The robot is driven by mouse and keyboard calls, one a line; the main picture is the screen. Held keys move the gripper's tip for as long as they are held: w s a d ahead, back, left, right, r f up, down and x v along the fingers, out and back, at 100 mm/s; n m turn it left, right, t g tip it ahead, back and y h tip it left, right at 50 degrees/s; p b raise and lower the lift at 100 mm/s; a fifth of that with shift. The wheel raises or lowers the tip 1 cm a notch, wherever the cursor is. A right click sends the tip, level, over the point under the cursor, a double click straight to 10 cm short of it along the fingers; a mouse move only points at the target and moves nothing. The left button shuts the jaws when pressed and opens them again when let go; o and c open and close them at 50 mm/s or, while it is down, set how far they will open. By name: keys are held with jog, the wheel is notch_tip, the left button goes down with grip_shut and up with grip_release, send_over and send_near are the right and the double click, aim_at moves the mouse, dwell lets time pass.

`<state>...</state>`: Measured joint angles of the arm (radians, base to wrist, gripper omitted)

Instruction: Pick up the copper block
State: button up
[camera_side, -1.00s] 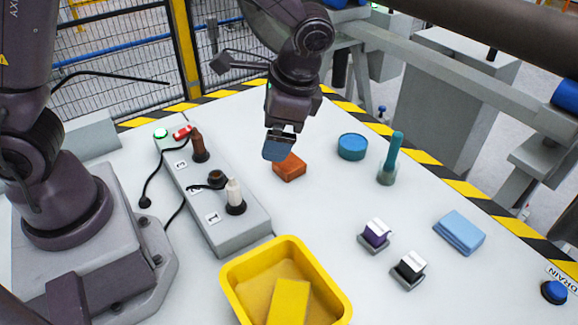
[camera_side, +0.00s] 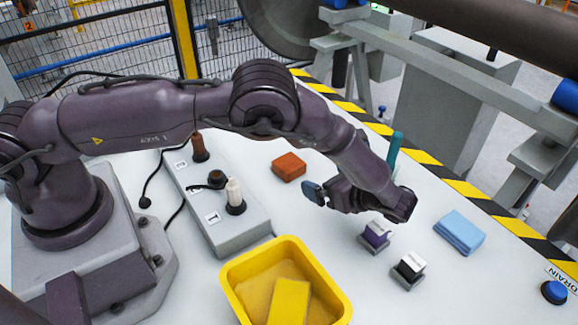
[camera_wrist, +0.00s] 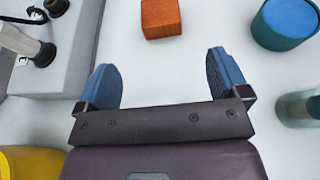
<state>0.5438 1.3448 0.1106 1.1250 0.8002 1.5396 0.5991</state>
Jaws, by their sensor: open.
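The copper block (camera_side: 289,166) lies flat on the white table, right of the grey switch box, with nothing touching it. It also shows at the top of the wrist view (camera_wrist: 161,18), ahead of and between my fingers. My gripper (camera_side: 318,196) is to the right of and nearer than the block in the side view, tilted over sideways. In the wrist view my two blue-padded fingers (camera_wrist: 165,82) are spread wide with only bare table between them. The far finger is mostly hidden in the side view.
A grey switch box (camera_side: 222,225) with upright knobs stands left of the block. A yellow bin (camera_side: 236,298) with a yellow block is at the front. A blue round tin (camera_wrist: 287,22) and a teal holder (camera_wrist: 298,108) stand to the right. A blue pad (camera_side: 460,232) lies further right.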

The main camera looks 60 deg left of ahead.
aim_at(292, 164)
jog(key=x, duration=1.2)
jog(key=shift+w, duration=0.1)
jog(key=c, duration=1.3)
jog(key=shift+r, duration=0.1)
jog(key=shift+c, duration=0.3)
jog(key=shift+r, duration=0.1)
